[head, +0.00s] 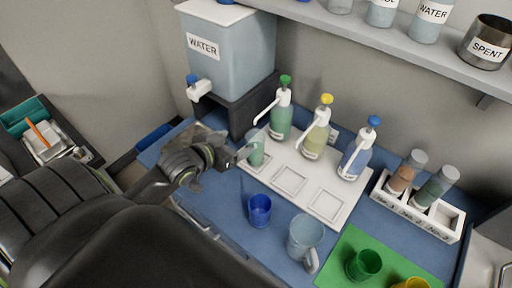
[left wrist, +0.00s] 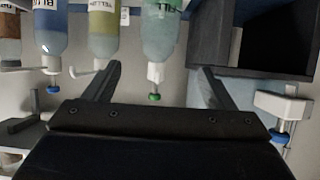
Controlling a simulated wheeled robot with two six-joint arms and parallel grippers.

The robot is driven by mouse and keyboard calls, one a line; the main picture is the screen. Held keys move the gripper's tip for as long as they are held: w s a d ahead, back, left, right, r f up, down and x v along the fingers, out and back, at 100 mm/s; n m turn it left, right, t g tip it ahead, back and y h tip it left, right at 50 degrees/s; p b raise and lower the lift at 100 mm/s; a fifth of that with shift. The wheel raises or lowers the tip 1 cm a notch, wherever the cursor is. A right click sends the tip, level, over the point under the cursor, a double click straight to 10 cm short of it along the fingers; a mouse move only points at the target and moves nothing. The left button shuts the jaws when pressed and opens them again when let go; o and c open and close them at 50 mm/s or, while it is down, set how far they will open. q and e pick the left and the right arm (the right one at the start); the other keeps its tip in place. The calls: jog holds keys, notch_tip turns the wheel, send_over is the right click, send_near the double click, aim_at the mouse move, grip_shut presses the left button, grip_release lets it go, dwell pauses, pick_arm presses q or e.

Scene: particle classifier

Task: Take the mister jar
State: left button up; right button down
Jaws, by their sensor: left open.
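No label reading "mister" is legible. A small translucent green jar (head: 256,152) stands on the left pad of the white tray (head: 265,190), in front of the green-capped pump bottle (head: 281,117). My left gripper (head: 238,153) is open and level, just left of the jar, its tips close to it; contact cannot be told. In the left wrist view, which is upside down, the open left gripper (left wrist: 160,70) has the green pump bottle (left wrist: 160,30) beyond the gap between its fingers. The jar cannot be told apart there. My right gripper is not in view.
Yellow-capped (head: 316,133) and blue-capped (head: 358,156) pump bottles stand along the tray's back. A water tank (head: 230,55) stands behind on a dark stand.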

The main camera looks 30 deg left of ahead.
aim_at(260, 134)
pick_arm(q)
jog(key=x, duration=0.7)
jog(key=shift+w+d+f+p, duration=0.1)
jog(key=shift+w+p, duration=0.15)
jog(key=shift+p, duration=0.1)
jog(key=shift+s+f+p+x, duration=0.1)
jog(key=shift+f+p+x, duration=0.1)
jog(key=shift+x, duration=0.7)
jog(key=shift+s+f+p+x, duration=0.1)
jog(key=shift+p+x, duration=0.05)
jog(key=shift+x, duration=0.7)
jog(key=shift+s+f+p+x, duration=0.1)
jog(key=shift+f+p+x, duration=0.1)
jog(key=shift+x, duration=0.7)
jog(key=shift+w+d, duration=0.1)
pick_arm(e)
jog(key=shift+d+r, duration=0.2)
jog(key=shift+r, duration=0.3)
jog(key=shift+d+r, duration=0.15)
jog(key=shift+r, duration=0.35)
pick_arm(q)
jog(key=c, duration=1.5)
jog(key=shift+c, duration=0.8)
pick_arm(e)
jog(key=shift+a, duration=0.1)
pick_arm(q)
jog(key=shift+r, duration=0.15)
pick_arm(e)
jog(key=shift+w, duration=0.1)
